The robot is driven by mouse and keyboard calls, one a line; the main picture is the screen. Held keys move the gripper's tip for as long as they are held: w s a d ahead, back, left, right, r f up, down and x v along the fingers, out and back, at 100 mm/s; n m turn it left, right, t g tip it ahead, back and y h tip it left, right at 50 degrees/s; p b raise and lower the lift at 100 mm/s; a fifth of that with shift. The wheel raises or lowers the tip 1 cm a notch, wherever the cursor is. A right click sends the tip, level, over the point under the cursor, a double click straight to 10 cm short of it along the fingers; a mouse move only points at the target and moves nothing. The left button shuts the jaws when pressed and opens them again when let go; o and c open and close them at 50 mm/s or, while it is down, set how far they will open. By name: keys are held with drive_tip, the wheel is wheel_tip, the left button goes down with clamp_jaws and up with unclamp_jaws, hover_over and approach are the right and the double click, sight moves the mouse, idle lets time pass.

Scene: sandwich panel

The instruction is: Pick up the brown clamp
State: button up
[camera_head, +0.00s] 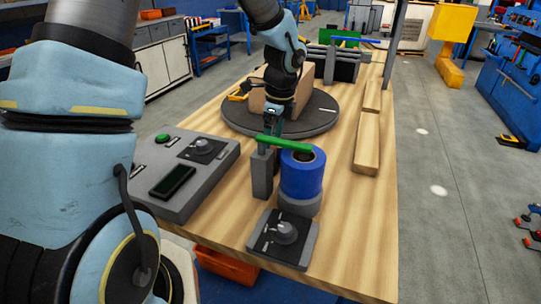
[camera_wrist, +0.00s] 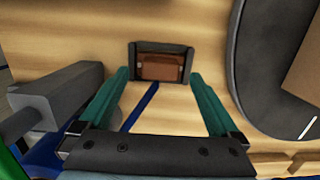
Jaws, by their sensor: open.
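A brown block-like piece (camera_wrist: 160,67), which I take to be the brown clamp, sits in a dark grey U-shaped frame (camera_wrist: 160,47) on the wooden table in the wrist view. My gripper (camera_wrist: 159,77) has two teal fingers spread wide, with the frame and the brown piece lying between and just beyond their tips. Nothing is held. How far the tips are above the piece is hard to tell. In the head view my gripper (camera_head: 272,125) hangs behind a green bar, and the brown piece is not visible there.
A grey post (camera_head: 262,175) with a green bar (camera_head: 285,144) and a blue cylinder (camera_head: 302,178) stand close in front of my gripper. A round dark plate (camera_head: 235,117) carrying a cardboard-brown box (camera_head: 257,98) lies behind. A grey control panel (camera_head: 190,185) is at left.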

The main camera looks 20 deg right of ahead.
drive_tip(key=shift+w+a+f, duration=0.1)
drive_tip(key=shift+w+f, duration=0.05)
drive_tip(key=shift+f, duration=1.05)
drive_tip(key=c, duration=1.5)
drive_tip(key=shift+r+p, duration=2)
drive_tip(key=shift+r, duration=5.5)
